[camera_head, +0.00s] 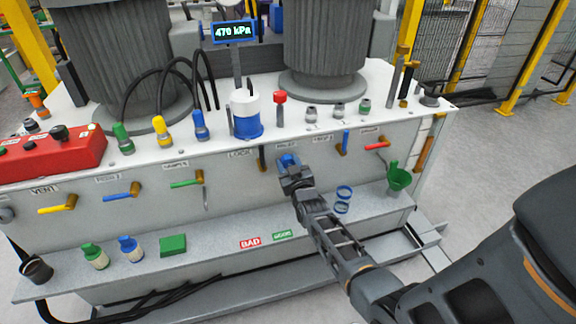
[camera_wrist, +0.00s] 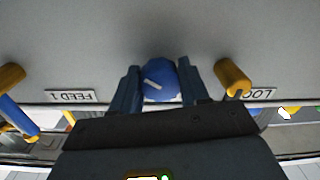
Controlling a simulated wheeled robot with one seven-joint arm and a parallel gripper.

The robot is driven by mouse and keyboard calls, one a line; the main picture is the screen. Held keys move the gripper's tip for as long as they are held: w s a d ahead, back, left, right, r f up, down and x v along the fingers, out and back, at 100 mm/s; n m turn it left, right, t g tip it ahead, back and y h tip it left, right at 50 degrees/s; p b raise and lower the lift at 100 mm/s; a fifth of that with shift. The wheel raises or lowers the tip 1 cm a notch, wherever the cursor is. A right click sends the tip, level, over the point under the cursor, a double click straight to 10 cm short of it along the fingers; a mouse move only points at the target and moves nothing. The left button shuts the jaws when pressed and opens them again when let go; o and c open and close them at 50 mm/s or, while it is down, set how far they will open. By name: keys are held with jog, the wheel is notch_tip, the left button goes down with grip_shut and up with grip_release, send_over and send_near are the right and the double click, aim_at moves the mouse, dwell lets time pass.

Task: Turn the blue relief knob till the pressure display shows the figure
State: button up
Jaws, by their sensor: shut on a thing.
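The blue relief knob (camera_head: 287,160) sits on the front panel under a small label. In the wrist view the knob (camera_wrist: 160,79) shows a pale line mark on its face, tilted from upper left to lower right. My gripper (camera_head: 291,172) is at the knob, and in the wrist view its two fingers (camera_wrist: 160,88) stand on either side of it, shut on it. The pressure display (camera_head: 233,32) on a post above the bench reads 470 kPa. The target figure is not visible.
A lock handle (camera_head: 262,158) is close left of the knob, and a blue-handled valve (camera_head: 345,141) is to the right. A red-handled valve (camera_head: 377,145) is farther right.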

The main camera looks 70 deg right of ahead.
jog(key=shift+n, duration=1)
jog(key=o, duration=1.1)
jog(key=shift+c, duration=0.2)
jog(key=v, duration=0.8)
jog(key=shift+d, duration=0.1)
